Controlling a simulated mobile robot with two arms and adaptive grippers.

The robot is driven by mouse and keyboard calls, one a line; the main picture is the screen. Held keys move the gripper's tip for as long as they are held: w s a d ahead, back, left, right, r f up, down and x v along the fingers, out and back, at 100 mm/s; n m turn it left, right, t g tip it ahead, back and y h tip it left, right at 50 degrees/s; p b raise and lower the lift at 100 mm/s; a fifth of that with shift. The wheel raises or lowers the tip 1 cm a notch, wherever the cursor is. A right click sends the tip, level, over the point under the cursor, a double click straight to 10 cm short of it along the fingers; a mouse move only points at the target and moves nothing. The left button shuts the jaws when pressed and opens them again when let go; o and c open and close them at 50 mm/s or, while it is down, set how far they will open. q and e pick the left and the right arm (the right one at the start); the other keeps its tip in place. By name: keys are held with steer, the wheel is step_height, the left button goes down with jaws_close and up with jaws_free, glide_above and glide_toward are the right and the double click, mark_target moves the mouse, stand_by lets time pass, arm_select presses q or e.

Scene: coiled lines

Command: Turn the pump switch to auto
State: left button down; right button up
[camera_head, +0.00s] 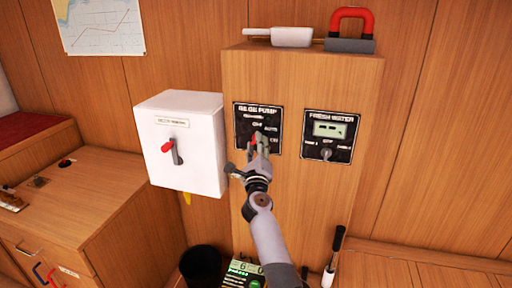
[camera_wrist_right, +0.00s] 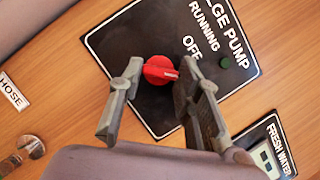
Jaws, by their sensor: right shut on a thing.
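The bilge pump panel (camera_head: 243,112) is a black plate on the wooden cabinet front, with white words including OFF and AUTO. Its switch is a round red knob (camera_wrist_right: 160,69) with a pale mark on its right side in the wrist view. My right gripper (camera_head: 260,146) is at the panel and covers the knob in the head view. In the wrist view its two fingers (camera_wrist_right: 160,85) stand on either side of the knob, shut on it. A green lamp (camera_wrist_right: 225,62) sits beside RUNNING. AUTO is out of the wrist view. My left gripper is not in view.
Right of the panel is the fresh water panel (camera_head: 328,128) with a display and grey knob. Left is a white box (camera_head: 205,150) with a red-tipped lever. A red-shackled padlock (camera_head: 350,45) lies on the cabinet top. A black bin (camera_head: 201,265) stands below.

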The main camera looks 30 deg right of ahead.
steer(key=o, duration=1.1)
steer(key=shift+o, duration=0.2)
steer(key=v, duration=1.2)
